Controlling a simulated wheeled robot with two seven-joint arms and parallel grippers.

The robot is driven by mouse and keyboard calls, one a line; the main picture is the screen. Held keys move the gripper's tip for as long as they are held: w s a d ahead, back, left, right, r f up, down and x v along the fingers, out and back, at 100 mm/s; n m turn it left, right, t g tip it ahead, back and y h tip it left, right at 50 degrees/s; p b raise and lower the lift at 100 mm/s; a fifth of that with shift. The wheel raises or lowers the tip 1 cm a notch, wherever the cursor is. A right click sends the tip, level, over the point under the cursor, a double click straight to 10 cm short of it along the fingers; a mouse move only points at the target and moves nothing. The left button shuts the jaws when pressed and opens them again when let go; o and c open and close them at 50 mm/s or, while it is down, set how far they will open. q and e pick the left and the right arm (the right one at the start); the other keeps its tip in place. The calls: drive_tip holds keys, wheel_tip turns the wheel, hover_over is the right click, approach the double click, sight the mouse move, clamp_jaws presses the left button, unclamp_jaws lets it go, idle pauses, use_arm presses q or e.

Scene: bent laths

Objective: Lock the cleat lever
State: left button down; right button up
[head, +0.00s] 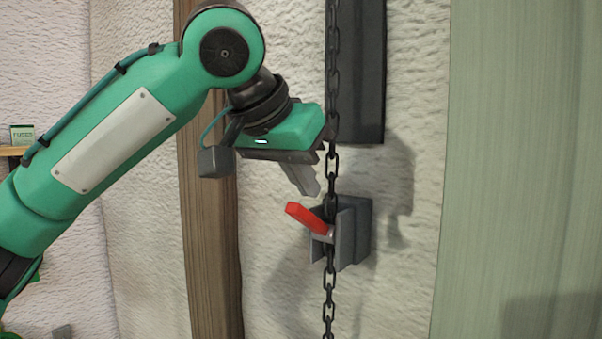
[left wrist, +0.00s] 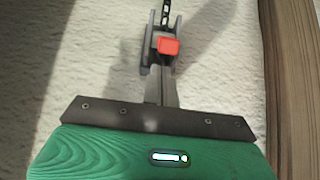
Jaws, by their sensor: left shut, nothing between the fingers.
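The cleat lever (head: 306,217) has a red handle that slants up and to the left from the cleat. The red handle end also shows in the left wrist view (left wrist: 168,46), just beyond my fingers. The grey cleat (head: 357,232) is fixed to the wall, and a dark chain (head: 330,295) runs vertically through it. My left gripper (head: 312,190) is shut and empty, with its fingertips just above the lever and beside the chain. It appears apart from the lever, though the exact gap is hard to tell. My right gripper is not in view.
A dark vertical panel (head: 359,70) stands behind the chain above the cleat. A wooden post (head: 209,240) runs up the wall to the left, and a pale green panel (head: 520,170) fills the right. The rough wall below and left of the cleat is clear.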

use_arm(q)
drive_tip(key=shift+s+a+f, duration=0.3)
drive_tip(key=shift+f, duration=0.05)
drive_tip(key=shift+w+f, duration=0.1)
drive_tip(key=shift+f, duration=0.05)
drive_tip(key=shift+d, duration=0.1)
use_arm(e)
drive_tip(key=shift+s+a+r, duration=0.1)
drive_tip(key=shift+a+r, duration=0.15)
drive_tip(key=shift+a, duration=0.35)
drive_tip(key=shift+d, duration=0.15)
